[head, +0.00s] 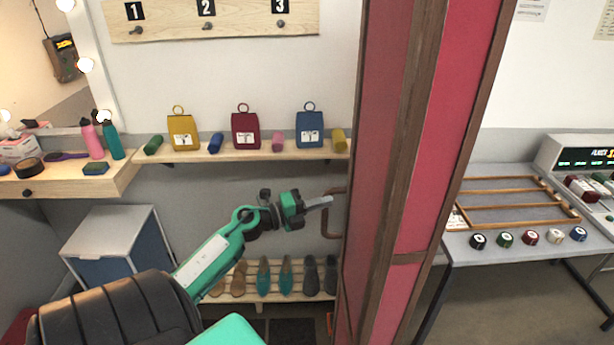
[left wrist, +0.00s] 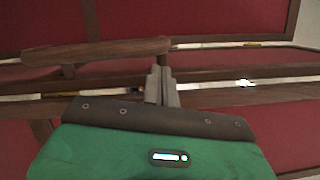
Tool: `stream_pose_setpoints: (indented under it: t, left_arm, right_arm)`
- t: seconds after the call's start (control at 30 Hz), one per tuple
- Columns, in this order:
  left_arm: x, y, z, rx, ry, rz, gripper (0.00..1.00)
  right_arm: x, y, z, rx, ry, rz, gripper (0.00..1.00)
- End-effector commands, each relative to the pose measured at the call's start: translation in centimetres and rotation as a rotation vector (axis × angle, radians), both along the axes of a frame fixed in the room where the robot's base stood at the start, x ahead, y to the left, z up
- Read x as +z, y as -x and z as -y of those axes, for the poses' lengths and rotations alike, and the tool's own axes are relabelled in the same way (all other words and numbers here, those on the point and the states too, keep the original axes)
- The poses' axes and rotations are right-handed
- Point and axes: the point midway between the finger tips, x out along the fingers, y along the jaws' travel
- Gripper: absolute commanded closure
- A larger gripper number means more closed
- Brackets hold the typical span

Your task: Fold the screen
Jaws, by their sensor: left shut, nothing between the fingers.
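The folding screen (head: 437,130) stands upright and tall right of centre in the head view. It has red panels in dark brown wooden frames, with two faces visible, narrow and at an angle to each other. A brown handle (head: 326,234) sticks out from its left side; in the left wrist view the handle (left wrist: 95,50) is a long bar across red panels (left wrist: 220,20). My left gripper (head: 328,201) is shut and empty beside the handle. In the left wrist view its fingertips (left wrist: 161,72) are near the handle's right end; I cannot tell whether they touch. My right gripper is not in view.
A wall shelf (head: 225,155) with yellow, red and blue bags is behind my left arm. A shoe rack (head: 260,297) and a grey cabinet (head: 105,245) stand below. A table (head: 470,255) with a wooden rack and several small round pots is right of the screen.

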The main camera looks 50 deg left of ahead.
Motion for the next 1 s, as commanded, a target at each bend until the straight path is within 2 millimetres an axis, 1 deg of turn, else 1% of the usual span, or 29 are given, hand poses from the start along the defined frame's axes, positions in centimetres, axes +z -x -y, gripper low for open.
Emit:
stream_pose_setpoints:
  t: [0.03,0.1,0.3,0.77,0.87,1.0]
  left_arm:
    - [0.5,-0.7,0.3,0.0,0.002,0.002,1.0]
    - [0.4,-1.4,0.6,0.001,0.002,0.002,1.0]
    - [0.3,-2.7,1.1,0.001,0.001,0.0,1.0]
    - [0.1,-2.9,1.2,-0.001,0.0,-0.001,1.0]
    - [0.0,-3.0,1.0,-0.008,0.0,-0.001,1.0]
    - [-0.2,-3.6,0.3,-0.03,-0.003,0.001,1.0]
  right_arm:
    - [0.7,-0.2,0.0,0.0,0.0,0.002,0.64]
    - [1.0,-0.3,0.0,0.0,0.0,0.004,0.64]
    - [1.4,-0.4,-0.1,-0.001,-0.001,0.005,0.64]
    - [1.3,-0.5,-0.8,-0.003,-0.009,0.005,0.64]
    - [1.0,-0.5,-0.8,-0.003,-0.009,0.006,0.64]
    - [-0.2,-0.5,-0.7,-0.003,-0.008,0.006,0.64]
